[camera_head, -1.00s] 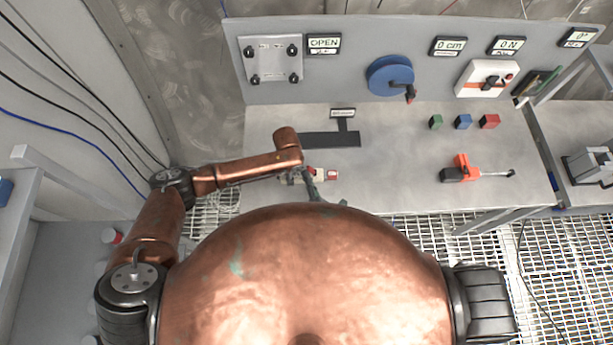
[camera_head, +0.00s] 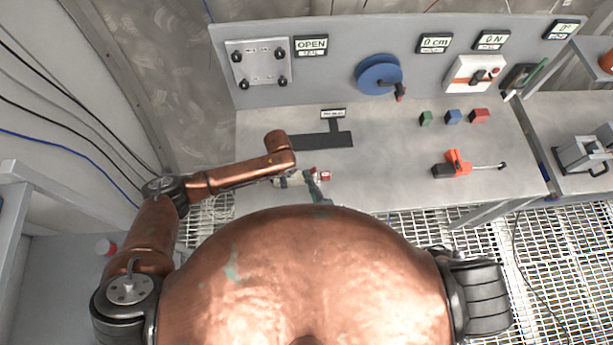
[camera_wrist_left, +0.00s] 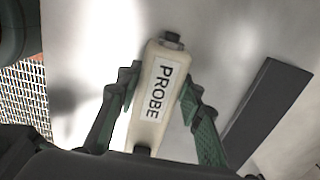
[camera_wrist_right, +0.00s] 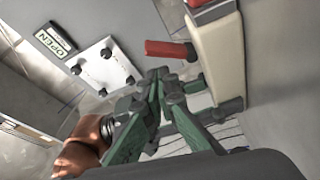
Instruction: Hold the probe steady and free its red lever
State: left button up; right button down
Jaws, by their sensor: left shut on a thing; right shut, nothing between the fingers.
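The probe (camera_wrist_left: 155,95) is a cream block with a PROBE label, between the two fingers of my left gripper (camera_wrist_left: 160,88). The left gripper is shut on it, over the bench. In the right wrist view the probe (camera_wrist_right: 222,55) stands at the right, with its red lever (camera_wrist_right: 170,49) sticking out to the left. My right gripper (camera_wrist_right: 158,76) is shut and empty, its green fingertips together just below the lever. A small gap shows between them. In the head view the right gripper (camera_head: 313,184) is beside the probe, largely hidden by my copper body.
Green (camera_head: 426,118), blue (camera_head: 453,116) and red (camera_head: 480,115) blocks and an orange tool (camera_head: 457,165) lie to the right. A panel behind has a blue wheel (camera_head: 378,75) and an OPEN sign (camera_head: 311,43).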

jog(key=v, duration=0.6)
jog(key=f+v, duration=0.1)
jog(key=v, duration=0.3)
jog(key=shift+a+f, duration=0.1)
jog(key=shift+a, duration=0.2)
pick_arm(q)
jog(key=o, duration=1.4)
